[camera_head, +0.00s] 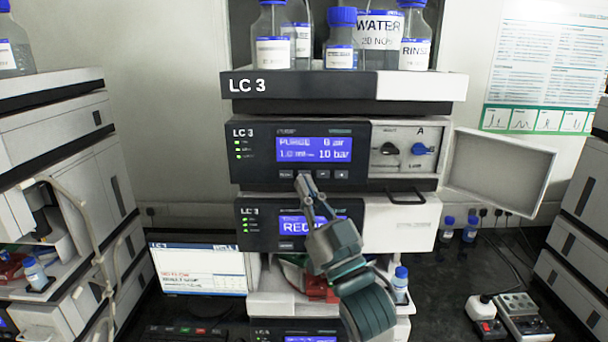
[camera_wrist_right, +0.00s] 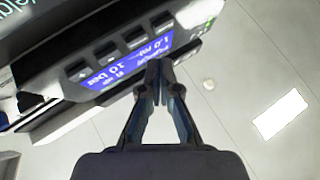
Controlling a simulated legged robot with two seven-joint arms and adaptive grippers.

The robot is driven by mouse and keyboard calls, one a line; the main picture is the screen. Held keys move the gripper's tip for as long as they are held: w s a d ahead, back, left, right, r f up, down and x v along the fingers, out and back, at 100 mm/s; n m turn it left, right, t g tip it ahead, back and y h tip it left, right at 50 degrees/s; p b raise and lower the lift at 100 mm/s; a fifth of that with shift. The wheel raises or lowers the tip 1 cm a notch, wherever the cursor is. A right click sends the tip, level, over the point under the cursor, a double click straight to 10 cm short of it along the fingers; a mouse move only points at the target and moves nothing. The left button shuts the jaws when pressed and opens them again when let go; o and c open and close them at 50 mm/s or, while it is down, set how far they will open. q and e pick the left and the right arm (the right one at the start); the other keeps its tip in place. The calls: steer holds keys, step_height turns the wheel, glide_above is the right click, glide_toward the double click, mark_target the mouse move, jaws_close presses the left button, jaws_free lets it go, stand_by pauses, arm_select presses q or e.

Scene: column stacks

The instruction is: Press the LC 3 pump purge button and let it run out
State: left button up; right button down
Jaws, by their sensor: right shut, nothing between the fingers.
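The LC 3 pump (camera_head: 258,181) is the upper dark-fronted module of the middle stack. Its blue display (camera_head: 314,149) seems to read "PURGE 0 air" and "10 bar". A row of small buttons (camera_head: 325,174) lies under the display; the second from the left is covered by my fingertips, and its label cannot be read. My right gripper (camera_head: 304,180) is shut and empty, its tips at that button row. In the wrist view the shut tips (camera_wrist_right: 158,68) overlap the panel edge by the display (camera_wrist_right: 125,65); contact cannot be told. My left gripper is not in view.
A white door (camera_head: 500,170) stands open right of the pump, beside a black knob (camera_head: 389,149) and a blue knob (camera_head: 422,149). Bottles (camera_head: 379,40) stand on the top tray. Another LC 3 module (camera_head: 258,230) sits below. Other stacks flank both sides.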

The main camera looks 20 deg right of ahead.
steer(key=s, duration=0.2)
steer(key=s+a, duration=0.1)
steer(key=shift+s+p, duration=0.35)
stand_by(0.4)
